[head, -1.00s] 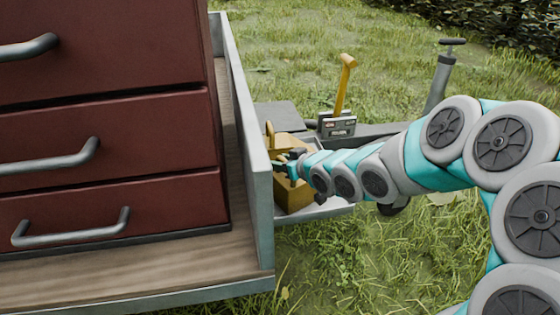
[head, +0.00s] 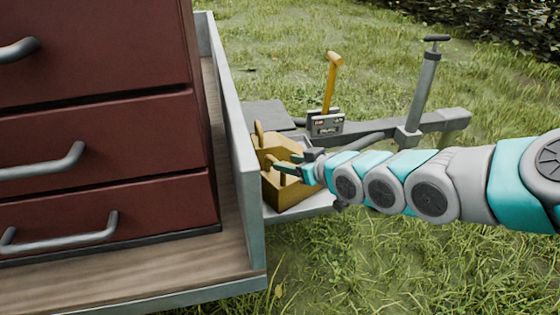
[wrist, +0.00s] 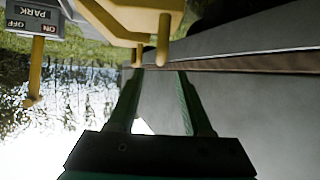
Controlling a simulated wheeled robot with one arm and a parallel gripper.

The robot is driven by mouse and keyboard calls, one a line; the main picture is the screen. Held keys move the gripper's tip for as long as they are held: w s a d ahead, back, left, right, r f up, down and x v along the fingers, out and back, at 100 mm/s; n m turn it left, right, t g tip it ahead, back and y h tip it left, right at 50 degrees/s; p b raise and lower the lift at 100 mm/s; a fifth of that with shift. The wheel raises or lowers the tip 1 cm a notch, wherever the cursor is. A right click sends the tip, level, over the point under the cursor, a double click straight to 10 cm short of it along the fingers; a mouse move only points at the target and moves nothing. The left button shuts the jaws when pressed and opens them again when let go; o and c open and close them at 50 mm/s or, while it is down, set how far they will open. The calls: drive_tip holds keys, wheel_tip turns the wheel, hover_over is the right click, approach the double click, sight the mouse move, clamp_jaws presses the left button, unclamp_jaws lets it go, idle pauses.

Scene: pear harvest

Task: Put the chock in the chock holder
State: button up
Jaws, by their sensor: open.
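Two yellow chocks stand close together in the head view, a back one (head: 270,146) and a front one (head: 288,193), each with an upright handle. They sit on a light grey tray (head: 318,203), which looks like the chock holder, beside the trailer's side wall. My gripper (head: 284,170) is at the front chock's handle, partly covering the chocks. In the wrist view, my gripper (wrist: 160,72) has its two fingers apart with nothing between them. A yellow chock (wrist: 135,15) with peg-like handles shows just beyond the fingertips. How the chocks are seated is partly hidden.
The trailer's grey side wall (head: 235,130) rises directly left of the chocks, with a dark red drawer cabinet (head: 95,130) on its bed. A park lever (head: 331,85) and a jack (head: 424,90) stand behind on the tow bar. Grass is open at the front right.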

drive_tip(key=shift+v, duration=1.15)
drive_tip(key=shift+s+f, duration=0.1)
drive_tip(key=s+d+f+m+g+h, duration=0.3)
drive_tip(key=s+d+f+g+h, duration=0.25)
drive_tip(key=s+d+f, duration=0.55)
drive_tip(key=s+d+r+m+g+h, duration=0.1)
drive_tip(key=s+m+g, duration=0.1)
drive_tip(key=s, duration=0.9)
drive_tip(key=s+d+r+m+g+h, duration=0.1)
drive_tip(key=s+g, duration=0.3)
drive_tip(key=s, duration=0.7)
drive_tip(key=shift+r+m, duration=0.6)
drive_tip(key=shift+m, duration=0.3)
